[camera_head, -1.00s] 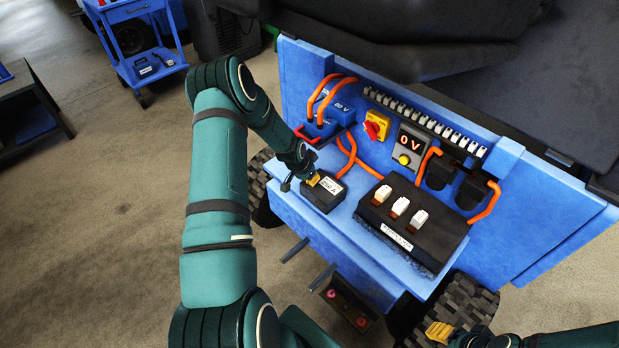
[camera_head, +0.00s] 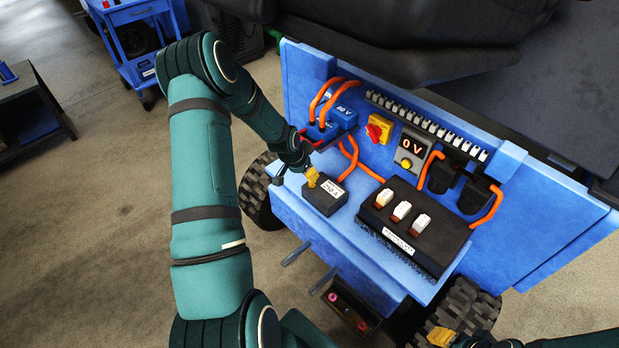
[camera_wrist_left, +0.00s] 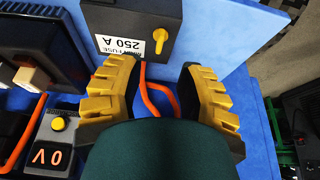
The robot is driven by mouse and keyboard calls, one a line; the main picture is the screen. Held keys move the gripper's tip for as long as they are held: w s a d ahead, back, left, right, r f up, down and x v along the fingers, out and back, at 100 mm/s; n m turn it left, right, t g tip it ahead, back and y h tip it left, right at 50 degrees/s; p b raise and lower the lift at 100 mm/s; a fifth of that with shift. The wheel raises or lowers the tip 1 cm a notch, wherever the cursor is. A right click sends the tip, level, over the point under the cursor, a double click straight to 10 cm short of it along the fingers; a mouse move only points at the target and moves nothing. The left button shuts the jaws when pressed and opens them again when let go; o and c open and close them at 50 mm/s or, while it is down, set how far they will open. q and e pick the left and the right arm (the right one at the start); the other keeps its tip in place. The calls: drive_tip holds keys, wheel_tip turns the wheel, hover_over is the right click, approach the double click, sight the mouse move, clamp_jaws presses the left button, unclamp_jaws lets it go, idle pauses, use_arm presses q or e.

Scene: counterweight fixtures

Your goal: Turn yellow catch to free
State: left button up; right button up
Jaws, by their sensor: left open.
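The yellow catch (camera_wrist_left: 160,38) is a small lever on the face of the dark fuse box (camera_wrist_left: 140,15), beside its 250 A label, in the left wrist view. In the head view the fuse box (camera_head: 325,198) sits on the blue shelf, and I cannot clearly make out the catch there. My left gripper (camera_head: 312,178) is at the box's back left corner. In the wrist view its yellow fingers (camera_wrist_left: 158,75) are spread apart and empty, with the catch beyond and between their tips. My right gripper (camera_head: 440,336) is partly cut off at the bottom edge.
A black block (camera_head: 415,225) with three white switches stands right of the fuse box. Orange cables (camera_head: 349,158) run behind the box. A red knob on a yellow plate (camera_head: 379,128) and a 0 V display (camera_head: 411,149) are on the blue panel.

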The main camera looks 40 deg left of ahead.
use_arm(q)
drive_tip(key=v, duration=0.4)
drive_tip(key=shift+s+r, duration=0.1)
drive_tip(key=shift+r, duration=0.3)
